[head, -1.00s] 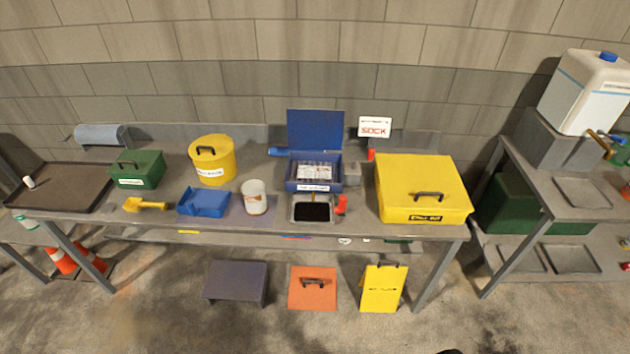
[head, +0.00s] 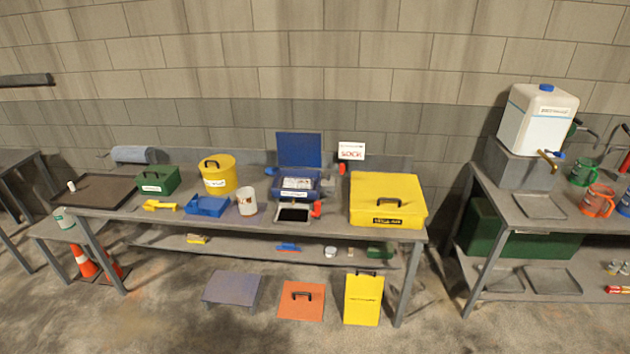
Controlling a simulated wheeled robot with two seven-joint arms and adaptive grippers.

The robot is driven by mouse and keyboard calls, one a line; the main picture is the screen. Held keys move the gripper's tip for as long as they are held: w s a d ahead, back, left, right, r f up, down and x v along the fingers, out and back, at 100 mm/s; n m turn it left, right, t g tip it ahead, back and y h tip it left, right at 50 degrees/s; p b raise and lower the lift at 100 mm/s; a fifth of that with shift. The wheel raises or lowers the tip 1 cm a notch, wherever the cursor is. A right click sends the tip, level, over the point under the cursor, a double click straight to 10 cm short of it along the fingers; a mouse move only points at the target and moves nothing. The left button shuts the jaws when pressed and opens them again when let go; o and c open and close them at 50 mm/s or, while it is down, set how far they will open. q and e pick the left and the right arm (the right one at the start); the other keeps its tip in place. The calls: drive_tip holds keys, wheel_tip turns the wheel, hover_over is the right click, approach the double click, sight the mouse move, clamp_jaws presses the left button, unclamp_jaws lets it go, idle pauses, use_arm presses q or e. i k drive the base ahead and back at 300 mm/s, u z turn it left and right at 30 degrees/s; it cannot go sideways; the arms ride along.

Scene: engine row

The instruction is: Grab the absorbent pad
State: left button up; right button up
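No item is clearly readable as the absorbent pad. An open blue box (head: 299,150) with a raised lid stands at the middle of the workbench. A flat white item with print (head: 297,183) lies in it; I cannot tell whether this is the pad. A grey roll (head: 133,154) lies at the back left of the bench. A shallow tray with a black surface (head: 293,214) sits in front of the blue box. Neither of my grippers is in view.
The workbench (head: 335,228) also holds a green box (head: 159,180), a yellow bucket (head: 217,174), a white tub (head: 247,202) and a large yellow case (head: 388,200). A second bench with a white canister (head: 537,122) stands at right.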

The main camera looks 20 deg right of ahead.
sight(289, 183)
drive_tip(key=z, duration=0.5)
drive_tip(key=i, duration=0.55)
drive_tip(key=z, duration=0.3)
